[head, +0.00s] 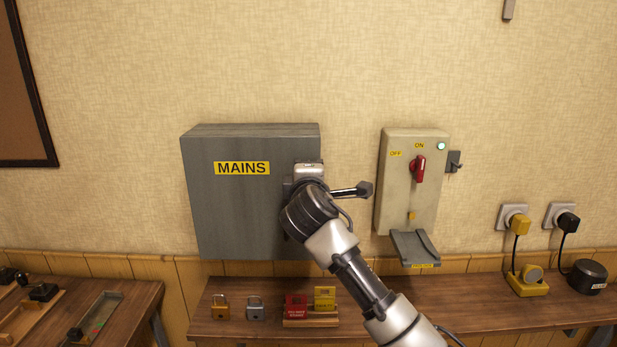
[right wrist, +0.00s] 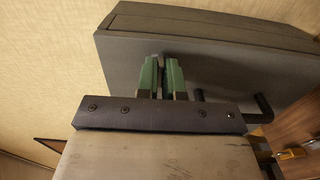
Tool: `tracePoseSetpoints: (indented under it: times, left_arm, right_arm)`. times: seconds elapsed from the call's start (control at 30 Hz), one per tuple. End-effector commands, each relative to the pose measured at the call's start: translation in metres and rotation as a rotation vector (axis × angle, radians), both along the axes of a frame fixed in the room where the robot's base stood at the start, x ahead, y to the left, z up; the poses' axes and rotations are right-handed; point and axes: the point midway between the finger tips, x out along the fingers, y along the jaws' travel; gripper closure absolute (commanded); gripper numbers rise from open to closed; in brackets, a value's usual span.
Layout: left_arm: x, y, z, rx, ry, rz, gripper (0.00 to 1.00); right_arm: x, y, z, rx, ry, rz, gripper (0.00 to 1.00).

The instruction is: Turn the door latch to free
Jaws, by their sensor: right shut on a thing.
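The grey MAINS cabinet (head: 225,215) hangs on the wall with its door facing me; its face also fills much of the right wrist view (right wrist: 220,70). My right gripper (right wrist: 162,76) is at the right part of the door, its two green fingers close together. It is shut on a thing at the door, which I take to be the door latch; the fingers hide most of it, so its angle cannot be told. In the head view my right arm covers this spot. My left gripper is in neither view.
A switch box (head: 408,200) with a red handle (head: 418,168) and a lit green lamp is right of the cabinet. Padlocks (head: 220,307) and red and yellow tags stand on the wooden bench (head: 490,320). A dark bar handle (right wrist: 262,108) shows in the right wrist view.

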Motion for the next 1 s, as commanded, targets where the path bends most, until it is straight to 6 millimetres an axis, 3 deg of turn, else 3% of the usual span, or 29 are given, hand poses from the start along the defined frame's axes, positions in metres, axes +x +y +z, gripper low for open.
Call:
tracePoseSetpoints:
  times: [0.43,0.47,0.6,1.0]
  left_arm:
    - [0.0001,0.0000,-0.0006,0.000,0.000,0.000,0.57]
    - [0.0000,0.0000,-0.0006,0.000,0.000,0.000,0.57]
    - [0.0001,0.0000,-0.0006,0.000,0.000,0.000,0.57]
    - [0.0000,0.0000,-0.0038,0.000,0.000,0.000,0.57]
  right_arm:
    - [0.0002,-0.0001,-0.0013,0.010,0.002,0.000,1.00]
    - [0.0002,0.0000,-0.0013,0.010,0.003,0.000,0.90]
    - [0.0001,0.0000,-0.0011,0.009,0.002,0.000,0.68]
    - [-0.0063,0.0004,-0.0019,0.008,0.000,0.001,0.67]
